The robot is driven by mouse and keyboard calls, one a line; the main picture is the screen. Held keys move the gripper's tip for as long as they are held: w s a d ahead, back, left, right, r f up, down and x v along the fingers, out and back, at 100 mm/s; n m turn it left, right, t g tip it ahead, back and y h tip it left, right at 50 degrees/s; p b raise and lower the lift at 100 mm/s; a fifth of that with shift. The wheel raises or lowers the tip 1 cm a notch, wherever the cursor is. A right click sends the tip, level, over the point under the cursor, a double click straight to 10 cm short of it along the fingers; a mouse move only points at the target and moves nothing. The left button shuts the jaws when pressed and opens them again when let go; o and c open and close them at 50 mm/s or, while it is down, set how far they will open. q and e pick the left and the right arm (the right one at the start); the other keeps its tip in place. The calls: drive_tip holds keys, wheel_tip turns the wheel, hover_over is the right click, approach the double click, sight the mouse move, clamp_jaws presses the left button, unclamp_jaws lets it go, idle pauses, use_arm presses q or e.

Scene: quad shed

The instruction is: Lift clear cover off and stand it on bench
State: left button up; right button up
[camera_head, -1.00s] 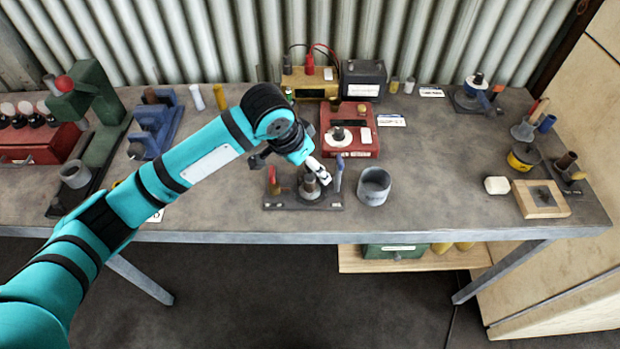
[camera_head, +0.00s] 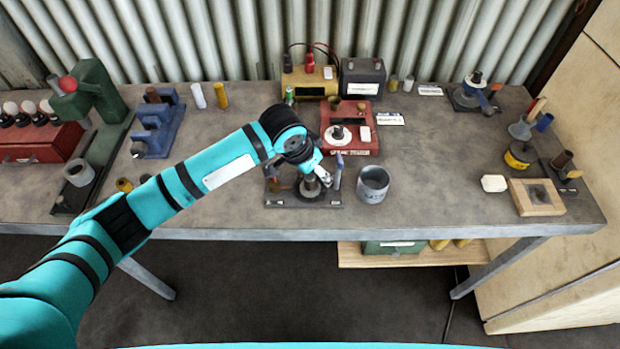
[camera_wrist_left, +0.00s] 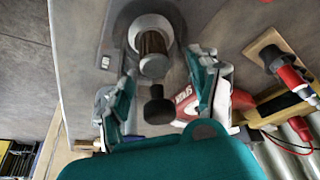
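My left gripper (camera_head: 318,172) is low over the front middle of the bench, right above a dark base plate (camera_head: 292,203) with a short dark post (camera_head: 311,187) in its middle. In the left wrist view its teal fingers (camera_wrist_left: 160,98) are spread apart with a dark round-ended knob (camera_wrist_left: 157,108) showing between them. The post (camera_wrist_left: 152,50) shows ribbed brown in a pale ring beyond the fingertips. I cannot make out a clear cover for certain. A hollow grey cylinder (camera_head: 373,185) stands upright on the bench just right of the plate. My right gripper is not in view.
A red device (camera_head: 350,140) stands behind my gripper, with a yellow box (camera_head: 309,84) and a dark box (camera_head: 362,80) farther back. A wooden block (camera_head: 537,198) and a white block (camera_head: 494,183) lie at the right. The bench between the grey cylinder and the white block is clear.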

use_arm(q)
drive_tip(key=shift+c, duration=1.2)
wheel_tip(320, 180, up, 18)
drive_tip(key=b, duration=0.3)
drive_tip(key=shift+b, duration=0.3)
